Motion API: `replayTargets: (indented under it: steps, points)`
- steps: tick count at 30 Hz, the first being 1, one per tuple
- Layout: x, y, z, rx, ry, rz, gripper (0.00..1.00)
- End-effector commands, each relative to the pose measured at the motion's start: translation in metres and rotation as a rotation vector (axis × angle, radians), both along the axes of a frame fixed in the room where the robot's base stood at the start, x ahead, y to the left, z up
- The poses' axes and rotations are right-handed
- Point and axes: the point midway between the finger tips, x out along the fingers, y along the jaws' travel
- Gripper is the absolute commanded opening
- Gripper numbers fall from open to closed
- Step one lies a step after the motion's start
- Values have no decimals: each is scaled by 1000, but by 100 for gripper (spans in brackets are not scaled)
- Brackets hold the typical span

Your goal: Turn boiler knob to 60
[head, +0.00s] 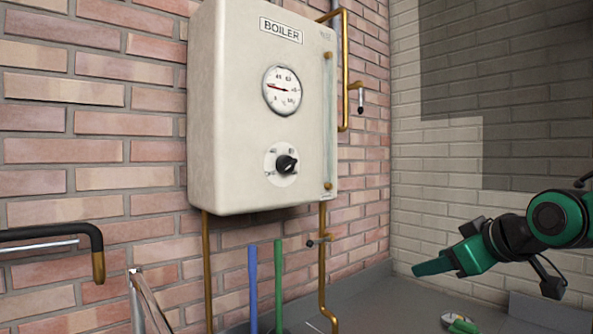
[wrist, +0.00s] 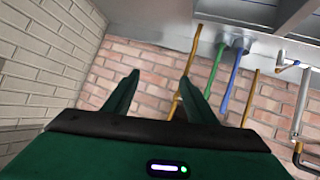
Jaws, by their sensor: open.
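The boiler (head: 235,110) is a cream box on the brick wall, left of centre in the head view. Its black knob (head: 287,164) sits on a round pale dial plate low on the front; the pointer's reading is too small to tell. Above it is a round gauge (head: 282,90) with a red needle pointing left. My gripper (head: 432,267) is at the lower right of the head view, well to the right of the boiler and below the knob. In the wrist view my gripper (wrist: 158,90) has its two green fingers apart with nothing between them. The knob is not in the wrist view.
Brass pipes (head: 345,70) run along the boiler's right side and below it. A blue pole (head: 253,285) and a green pole (head: 278,285) stand under it. A black and brass bent pipe (head: 95,240) is at the left. Space before the boiler is clear.

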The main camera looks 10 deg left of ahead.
Motion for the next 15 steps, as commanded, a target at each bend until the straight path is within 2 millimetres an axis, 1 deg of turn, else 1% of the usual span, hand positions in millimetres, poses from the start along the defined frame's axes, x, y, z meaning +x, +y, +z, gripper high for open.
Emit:
replayTargets:
  steps: [1, 2, 3, 6, 9, 12, 15]
  points:
    - [7, 40, 31, 8, -96, 97, 52]
    - [9, 61, 48, 14, -152, 150, 52]
    - [8, 89, 71, 26, -223, 216, 52]
    - [-1, 146, 121, 61, -377, 351, 52]
    - [-15, 184, 157, 95, -487, 444, 52]
    - [-24, 204, 177, 118, -551, 491, 52]
    - [-27, 214, 185, 128, -575, 510, 52]
